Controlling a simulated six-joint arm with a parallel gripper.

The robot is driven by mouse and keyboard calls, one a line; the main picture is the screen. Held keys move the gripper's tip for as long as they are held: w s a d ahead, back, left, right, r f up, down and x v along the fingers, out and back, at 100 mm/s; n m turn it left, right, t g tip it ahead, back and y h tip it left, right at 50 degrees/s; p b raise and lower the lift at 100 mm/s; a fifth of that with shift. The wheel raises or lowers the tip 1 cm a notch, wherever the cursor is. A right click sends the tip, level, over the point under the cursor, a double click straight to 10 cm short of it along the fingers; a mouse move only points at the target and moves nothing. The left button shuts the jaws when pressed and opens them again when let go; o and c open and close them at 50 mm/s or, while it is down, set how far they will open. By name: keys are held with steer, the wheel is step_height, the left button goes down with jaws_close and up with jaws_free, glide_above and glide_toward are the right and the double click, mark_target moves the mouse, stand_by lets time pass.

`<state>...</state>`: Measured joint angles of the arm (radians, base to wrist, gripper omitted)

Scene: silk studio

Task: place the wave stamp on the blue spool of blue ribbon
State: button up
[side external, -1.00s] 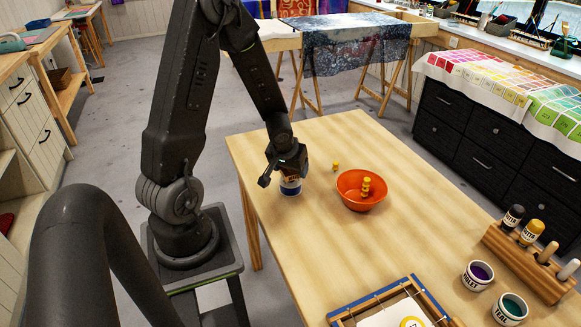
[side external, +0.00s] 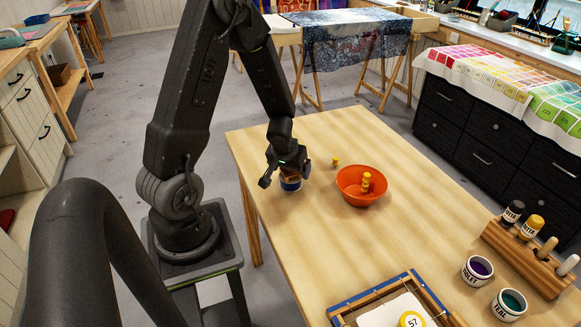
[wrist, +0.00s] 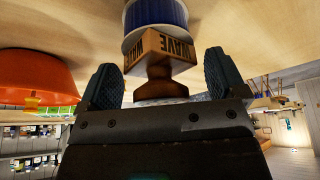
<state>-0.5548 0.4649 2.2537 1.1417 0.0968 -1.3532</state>
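The wave stamp (wrist: 160,52), a wooden block with a narrower handle marked WAVE, sits against the end of the blue spool (wrist: 155,14) in the wrist view, which looks upside down. It appears to rest on the spool, roughly centred. My gripper (wrist: 160,68) is open, with one finger on each side of the stamp's handle and visible gaps between. In the side view my gripper (side external: 286,172) is right over the blue spool (side external: 290,184), which stands on the table. The stamp is mostly hidden there by the gripper.
An orange bowl (side external: 350,194) with yellow pieces (side external: 366,184) stands to the right on the wooden table (side external: 420,215). A small yellow piece (side external: 335,161) lies behind it. A framed screen (side external: 345,313), paint pots (side external: 477,268) and a wooden rack (side external: 525,262) are toward the front right.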

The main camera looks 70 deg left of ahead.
steer(key=shift+o, duration=0.7)
steer(key=shift+r, duration=0.1)
steer(key=shift+r, duration=0.15)
steer(key=v, duration=1.2)
steer(key=s+d+r+m+t+h, duration=0.1)
steer(key=s+d+r+m, duration=0.2)
steer(key=d+r, duration=0.4)
steer(key=s+d+r+m+t+h, duration=0.1)
steer(key=d+r+m, duration=0.5)
steer(key=d, duration=0.6)
steer(key=shift+s+d+r+h, duration=0.3)
steer(key=shift+s+r+h, duration=0.25)
steer(key=shift+s, duration=0.65)
